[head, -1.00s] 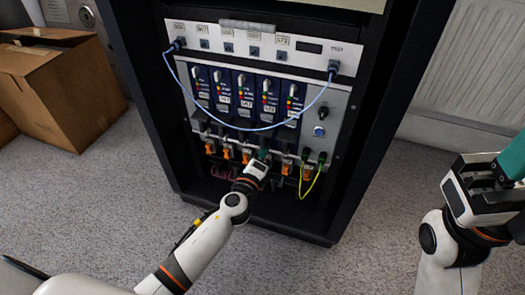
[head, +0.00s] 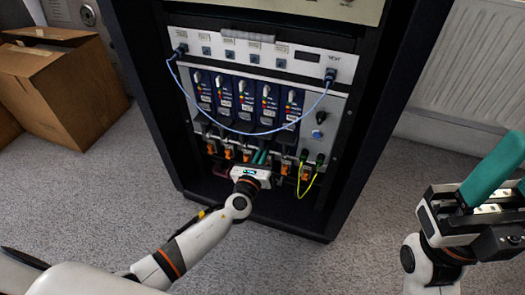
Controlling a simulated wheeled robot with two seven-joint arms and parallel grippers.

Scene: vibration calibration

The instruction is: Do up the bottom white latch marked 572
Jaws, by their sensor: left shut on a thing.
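The blue modules (head: 245,97) stand in a row in the dark rack, with small white latches at their tops. My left gripper (head: 260,157) is at the modules' lower edge, right of the middle of the row. Its teal fingers are close together, pointing into the rack, and shut on a small part that they hide, seemingly a bottom latch. I cannot read the number 572 there, nor tell how far that latch is closed. My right gripper (head: 495,172) is at the right edge, away from the rack and partly cut off; its opening is unclear.
A blue cable (head: 243,133) hangs in an arc across the modules. Orange connectors (head: 228,152) line the row below, and a yellow-green cable (head: 310,187) loops at the lower right. A cardboard box (head: 62,88) is at left, a radiator (head: 470,75) at right. Carpet in front is clear.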

